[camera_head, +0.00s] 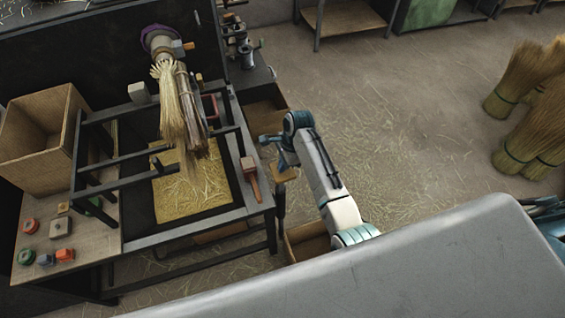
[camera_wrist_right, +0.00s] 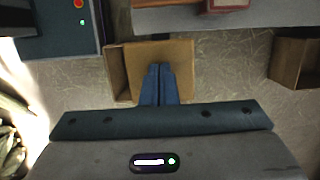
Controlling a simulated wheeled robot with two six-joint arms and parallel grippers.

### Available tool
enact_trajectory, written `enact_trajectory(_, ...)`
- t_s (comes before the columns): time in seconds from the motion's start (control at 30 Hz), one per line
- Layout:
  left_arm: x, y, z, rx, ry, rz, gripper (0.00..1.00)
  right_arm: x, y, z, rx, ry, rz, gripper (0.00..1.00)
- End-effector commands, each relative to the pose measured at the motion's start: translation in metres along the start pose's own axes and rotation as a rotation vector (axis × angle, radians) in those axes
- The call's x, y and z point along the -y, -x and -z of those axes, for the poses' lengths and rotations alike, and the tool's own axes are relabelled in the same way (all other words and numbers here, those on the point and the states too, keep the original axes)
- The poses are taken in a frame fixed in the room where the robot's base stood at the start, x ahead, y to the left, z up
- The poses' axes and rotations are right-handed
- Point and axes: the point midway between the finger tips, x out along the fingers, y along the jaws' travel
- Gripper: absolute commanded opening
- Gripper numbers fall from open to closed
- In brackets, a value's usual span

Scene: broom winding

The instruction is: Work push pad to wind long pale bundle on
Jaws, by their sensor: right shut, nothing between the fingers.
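A long pale straw bundle (camera_head: 172,110) hangs from the winding head with a purple ring (camera_head: 157,40), over the dark frame of the bench. A brown stick-like bundle (camera_head: 187,95) lies beside it. My right gripper (camera_head: 268,139) is just right of the bench frame, shut and empty; its closed blue fingers also show in the right wrist view (camera_wrist_right: 158,75). A small tan pad (camera_head: 286,174) on a dark post shows just below the gripper in the head view; it may be the push pad, and I cannot tell whether they touch. My left gripper is not in view.
A red-brown handled tool (camera_head: 250,180) lies on the frame's right side. An open wooden box (camera_head: 42,135) stands at left, near small coloured knobs (camera_head: 64,255). Straw bundles (camera_head: 525,110) stand at far right. The floor between is open, with scattered straw.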

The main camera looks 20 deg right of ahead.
Motion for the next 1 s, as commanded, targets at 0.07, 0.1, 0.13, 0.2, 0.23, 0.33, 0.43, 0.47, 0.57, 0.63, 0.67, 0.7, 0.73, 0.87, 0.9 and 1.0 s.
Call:
enact_trajectory(0.07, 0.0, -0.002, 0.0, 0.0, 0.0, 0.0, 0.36, -0.002, -0.006, 0.002, -0.001, -0.001, -0.003, 0.0)
enact_trajectory(0.1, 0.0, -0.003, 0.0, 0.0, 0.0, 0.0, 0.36, -0.001, -0.007, 0.002, -0.001, -0.001, -0.003, 0.0)
enact_trajectory(0.13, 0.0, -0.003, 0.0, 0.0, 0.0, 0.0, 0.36, -0.002, -0.009, 0.003, -0.001, -0.001, -0.003, 0.0)
enact_trajectory(0.2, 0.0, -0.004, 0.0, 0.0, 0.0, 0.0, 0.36, -0.002, -0.011, 0.003, -0.001, -0.001, -0.004, 0.0)
enact_trajectory(0.23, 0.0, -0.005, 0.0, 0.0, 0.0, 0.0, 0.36, -0.002, -0.013, 0.004, -0.001, -0.001, -0.004, 0.0)
enact_trajectory(0.33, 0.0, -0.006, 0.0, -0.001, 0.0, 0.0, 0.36, -0.002, -0.017, 0.004, -0.001, -0.001, -0.006, 0.0)
enact_trajectory(0.43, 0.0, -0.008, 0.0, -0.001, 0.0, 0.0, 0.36, -0.002, -0.021, 0.005, -0.001, -0.001, -0.006, 0.0)
enact_trajectory(0.47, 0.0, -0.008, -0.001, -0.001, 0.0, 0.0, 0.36, -0.002, -0.022, 0.006, -0.001, -0.001, -0.005, 0.0)
enact_trajectory(0.57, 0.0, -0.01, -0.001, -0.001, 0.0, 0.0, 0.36, -0.002, -0.026, 0.007, -0.001, -0.001, -0.005, 0.0)
enact_trajectory(0.63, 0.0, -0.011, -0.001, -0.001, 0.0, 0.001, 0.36, -0.002, -0.029, 0.007, -0.001, -0.001, -0.005, 0.0)
enact_trajectory(0.67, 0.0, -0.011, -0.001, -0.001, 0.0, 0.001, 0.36, -0.002, -0.03, 0.008, -0.001, -0.001, -0.005, 0.0)
enact_trajectory(0.7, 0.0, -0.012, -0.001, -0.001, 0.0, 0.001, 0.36, -0.002, -0.032, 0.008, -0.001, -0.002, -0.006, 0.0)
enact_trajectory(0.73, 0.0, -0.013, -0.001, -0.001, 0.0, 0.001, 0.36, -0.002, -0.033, 0.009, -0.001, -0.002, -0.006, 0.0)
enact_trajectory(0.87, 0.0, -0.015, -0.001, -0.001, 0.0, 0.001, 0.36, -0.002, -0.038, 0.01, -0.001, -0.002, -0.007, 0.0)
enact_trajectory(0.9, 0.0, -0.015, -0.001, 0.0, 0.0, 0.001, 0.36, -0.002, -0.04, 0.01, -0.001, -0.002, -0.007, 0.0)
enact_trajectory(1.0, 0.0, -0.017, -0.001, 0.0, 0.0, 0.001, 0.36, -0.002, -0.043, 0.011, -0.001, -0.002, -0.006, 0.0)
